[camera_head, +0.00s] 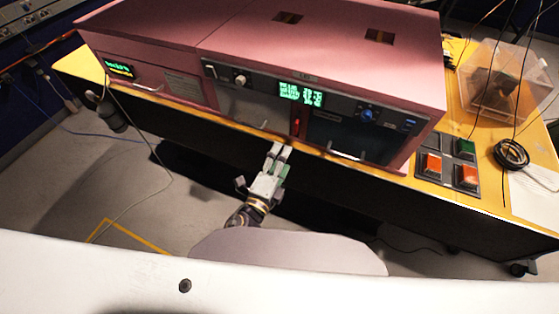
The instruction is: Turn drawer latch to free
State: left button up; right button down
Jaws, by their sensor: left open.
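A pink cabinet (330,50) stands on a yellow-edged bench. A small red piece (297,127), which looks like the drawer latch, sits upright on the strip between two drawer fronts. The left drawer front (245,108) is grey with a light handle; the right one (350,137) is dark with a pale handle (346,155). Both look closed. My left gripper (281,151) is open and empty, fingers pointing up toward the cabinet, just below and left of the red piece and apart from it. My right gripper is out of view.
A green display (301,93) and knobs sit above the drawers. To the right are a button box (450,163) with red and green buttons, a clear bin (505,80) and a black cable coil (511,154). Open floor lies at lower left.

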pick_arm(q)
jog(key=shift+s+a, duration=0.1)
jog(key=shift+s, duration=0.15)
dwell(0.6)
